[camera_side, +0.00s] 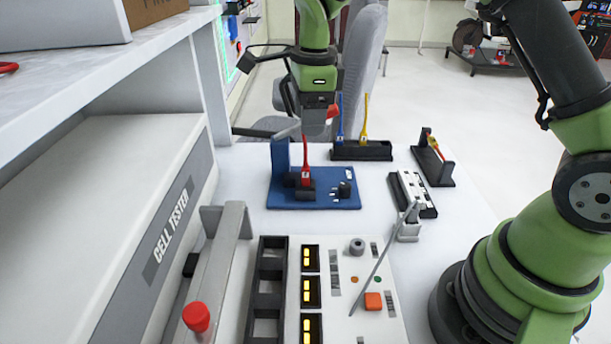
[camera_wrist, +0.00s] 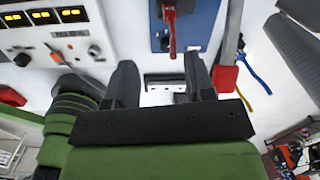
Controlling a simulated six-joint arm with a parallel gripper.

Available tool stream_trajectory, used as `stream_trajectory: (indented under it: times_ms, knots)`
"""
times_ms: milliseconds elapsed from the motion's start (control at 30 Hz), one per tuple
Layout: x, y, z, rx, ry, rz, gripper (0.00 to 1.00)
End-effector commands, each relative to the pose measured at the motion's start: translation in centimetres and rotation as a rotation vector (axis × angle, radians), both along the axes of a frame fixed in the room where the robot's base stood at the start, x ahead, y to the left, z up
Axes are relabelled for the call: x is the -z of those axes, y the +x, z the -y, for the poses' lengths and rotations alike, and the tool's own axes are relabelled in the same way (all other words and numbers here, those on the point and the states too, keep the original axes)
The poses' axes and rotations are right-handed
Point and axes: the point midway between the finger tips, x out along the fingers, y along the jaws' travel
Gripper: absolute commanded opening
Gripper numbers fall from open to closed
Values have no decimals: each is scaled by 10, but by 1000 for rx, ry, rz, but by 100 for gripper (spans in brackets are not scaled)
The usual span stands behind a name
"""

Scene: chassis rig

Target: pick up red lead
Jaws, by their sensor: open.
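The red lead (camera_side: 305,170) stands upright on a blue board (camera_side: 338,200), at the board's left side. In the wrist view the red lead (camera_wrist: 171,30) lies beyond my fingertips, in front of the blue board (camera_wrist: 200,22). My gripper (camera_side: 315,108) is at the back of the table in the side view, above and behind the board; its fingertips are hard to make out there. In the wrist view my gripper (camera_wrist: 160,75) shows two dark fingers spread apart with nothing held. The red lead is outside the gap.
A black holder (camera_side: 362,152) carries a blue lead (camera_side: 340,120) and a yellow lead (camera_side: 364,118). Another black holder (camera_side: 433,167) is to the right. A tray with white pieces (camera_side: 411,194) lies nearer. The cell tester (camera_side: 150,200) stands left; a control panel (camera_side: 345,290) is in front.

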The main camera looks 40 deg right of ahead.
Motion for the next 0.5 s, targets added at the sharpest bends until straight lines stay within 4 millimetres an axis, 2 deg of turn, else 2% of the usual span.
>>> stream_trajectory:
  times_ms: [33, 200, 500]
  knots:
    - [14, 4, 1, 57, -4, -24, 49]
    - [36, 11, 3, 176, -10, -58, 49]
    - [78, 11, 4, 187, -12, -62, 49]
